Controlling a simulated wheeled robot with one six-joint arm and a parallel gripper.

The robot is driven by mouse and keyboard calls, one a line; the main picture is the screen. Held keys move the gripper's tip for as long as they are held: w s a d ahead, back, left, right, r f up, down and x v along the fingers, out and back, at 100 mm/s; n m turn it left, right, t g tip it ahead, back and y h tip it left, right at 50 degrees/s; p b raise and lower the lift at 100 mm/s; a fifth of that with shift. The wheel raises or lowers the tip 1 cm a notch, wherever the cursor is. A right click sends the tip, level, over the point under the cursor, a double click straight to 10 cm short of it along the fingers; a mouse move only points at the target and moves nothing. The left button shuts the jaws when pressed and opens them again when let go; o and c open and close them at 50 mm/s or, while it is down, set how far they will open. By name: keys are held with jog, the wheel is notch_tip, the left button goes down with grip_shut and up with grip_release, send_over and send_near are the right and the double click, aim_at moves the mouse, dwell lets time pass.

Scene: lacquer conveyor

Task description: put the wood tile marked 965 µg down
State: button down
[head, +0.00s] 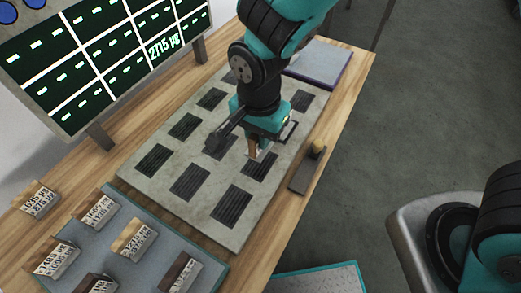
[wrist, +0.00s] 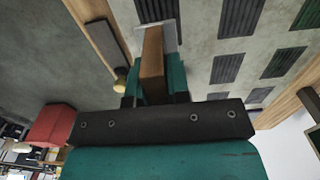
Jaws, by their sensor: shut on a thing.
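My gripper (head: 262,147) is shut on a wood tile (head: 253,147), low over the right side of the grey board (head: 205,205) with dark ribbed pads. In the wrist view, the brown edge of the wood tile (wrist: 152,52) shows between the teal fingers (wrist: 153,85). Its marking cannot be read in either view. In the head view, the tile is at the upper edge of a dark pad (head: 260,166); I cannot tell whether it touches the pad or board.
A blue-grey tray (head: 130,265) with several marked tiles stands at the front left. A display panel (head: 105,50) reading 2715 µg stands behind. A small dark block with a knob (head: 308,168) is right of the board. A purple-edged pad (head: 318,65) lies at the far end.

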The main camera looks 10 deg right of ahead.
aim_at(260, 153)
jog(key=shift+f, duration=3.05)
jog(key=shift+f, duration=0.1)
jog(key=c, duration=1.1)
grip_release()
